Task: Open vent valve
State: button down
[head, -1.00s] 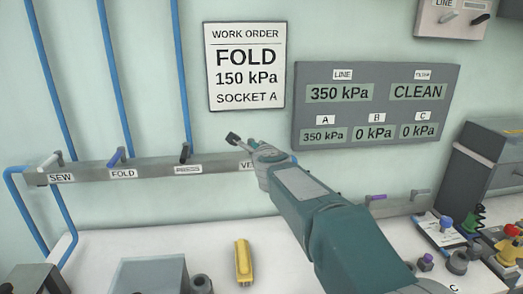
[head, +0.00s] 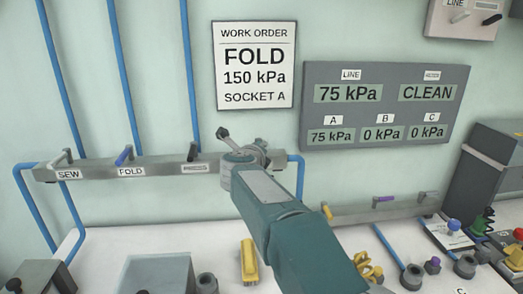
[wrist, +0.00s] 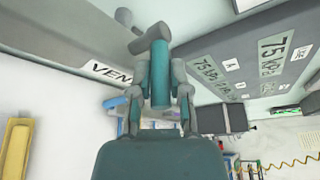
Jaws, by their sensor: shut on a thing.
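The vent valve's lever (wrist: 160,78) is a teal grip with a grey cross piece, close to the VENT label (wrist: 108,72) in the wrist view. My gripper (wrist: 160,90) has its two fingers closed on either side of the teal grip. In the head view my gripper (head: 245,160) is at the right end of the grey manifold (head: 100,170) and hides the VENT label and most of the valve. A grey knob on a short stem sticks out to its upper left. The display panel (head: 385,105) reads LINE 75 kPa, A 75 kPa, B and C 0 kPa, and CLEAN.
The SEW valve (head: 67,155) and FOLD valve (head: 124,155) are on the same manifold to the left, with blue pipes above. A work order sign (head: 254,65) reads FOLD, 150 kPa, SOCKET A. A yellow tool (head: 248,260) lies on the white table below.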

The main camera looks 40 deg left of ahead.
jog(key=shift+s+a+r, duration=0.1)
jog(key=shift+a, duration=0.05)
jog(key=c, duration=0.6)
grip_release()
jog(key=shift+a, duration=0.1)
jog(key=shift+a+f, duration=0.15)
jog(key=shift+f, duration=0.05)
jog(key=shift+s+d+r, duration=0.1)
jog(key=shift+d, duration=0.25)
jog(key=v, duration=1.1)
jog(key=shift+s+a, duration=0.15)
jog(key=shift+s, duration=0.1)
